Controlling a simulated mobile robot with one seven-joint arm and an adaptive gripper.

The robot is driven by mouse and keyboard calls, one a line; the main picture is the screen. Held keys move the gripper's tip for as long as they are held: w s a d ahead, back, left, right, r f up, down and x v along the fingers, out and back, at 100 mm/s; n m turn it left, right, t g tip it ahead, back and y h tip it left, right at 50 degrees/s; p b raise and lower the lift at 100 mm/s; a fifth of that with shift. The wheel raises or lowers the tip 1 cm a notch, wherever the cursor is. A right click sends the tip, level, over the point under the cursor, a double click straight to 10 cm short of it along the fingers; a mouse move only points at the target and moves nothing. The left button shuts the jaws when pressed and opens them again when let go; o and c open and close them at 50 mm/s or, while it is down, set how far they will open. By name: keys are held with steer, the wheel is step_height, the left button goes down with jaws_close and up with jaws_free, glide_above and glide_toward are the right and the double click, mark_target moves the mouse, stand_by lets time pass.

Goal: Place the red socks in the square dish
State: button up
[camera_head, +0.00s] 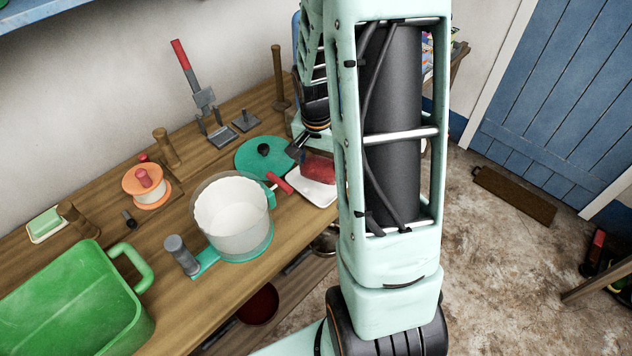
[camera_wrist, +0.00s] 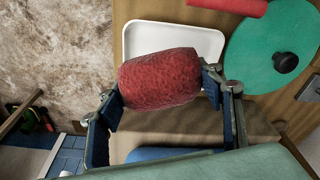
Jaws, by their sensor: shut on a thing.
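The red socks (camera_wrist: 158,80) are a rolled, textured bundle between the two fingers of my gripper (camera_wrist: 163,92). My gripper is shut on them, one finger at each end. The white square dish (camera_wrist: 145,38), with rounded corners, shows behind the bundle in the wrist view, and the socks cover its lower part. In the head view the socks (camera_head: 318,166) are over the dish (camera_head: 308,189), partly hidden by my arm, and my gripper (camera_head: 304,147) is beside them. I cannot tell how far the socks are above the dish.
A green round lid (camera_head: 262,157) with a black knob lies beside the dish. A red-handled tool (camera_head: 280,182) lies near the dish's left edge. The bench edge is close to the dish.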

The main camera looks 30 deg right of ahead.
mark_target(314, 158)
steer(key=w+f, duration=0.1)
steer(key=w+f+b, duration=0.1)
steer(key=shift+a+f, duration=0.1)
steer(key=shift+f, duration=0.2)
steer(key=shift+w+f+b, duration=0.15)
steer(key=shift+f+b, duration=0.85)
steer(key=shift+f, duration=0.5)
steer(key=shift+f, duration=0.1)
steer(key=shift+f+b, duration=0.2)
steer(key=shift+b, duration=0.1)
steer(key=o, duration=1.2)
steer(key=shift+r, duration=0.1)
steer(key=shift+r, duration=0.15)
steer(key=r, duration=0.4)
steer(key=s+a+r+p, duration=0.1)
steer(key=r, duration=0.7)
steer(key=shift+s+a, duration=0.15)
steer(key=shift+a, duration=0.05)
